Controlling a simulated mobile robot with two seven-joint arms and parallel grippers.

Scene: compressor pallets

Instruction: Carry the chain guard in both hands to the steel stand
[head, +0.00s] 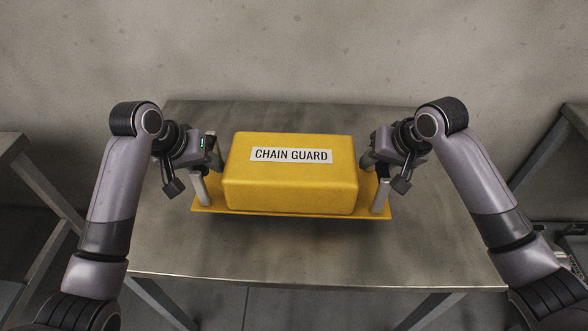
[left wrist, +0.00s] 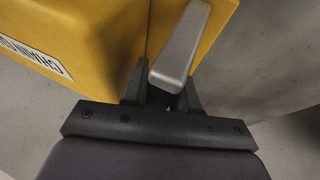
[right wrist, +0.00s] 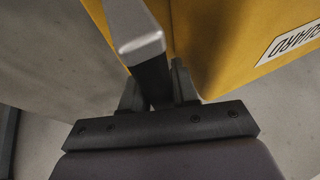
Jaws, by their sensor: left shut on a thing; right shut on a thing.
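The yellow chain guard (head: 290,185), a box with a white "CHAIN GUARD" label on a flat yellow base plate, is level over the middle of the steel stand (head: 400,255). Soft shading shows below its plate; I cannot tell for sure whether it touches the top. My left gripper (head: 211,160) is shut on the grey handle at its left end, and the handle (left wrist: 182,45) shows between the fingers in the left wrist view. My right gripper (head: 369,161) is shut on the handle at its right end, also seen in the right wrist view (right wrist: 138,40).
A concrete wall (head: 300,50) stands close behind the stand. Part of another table or frame (head: 15,150) shows at the left edge, and another (head: 560,150) at the right edge. The stand's top is bare around the guard.

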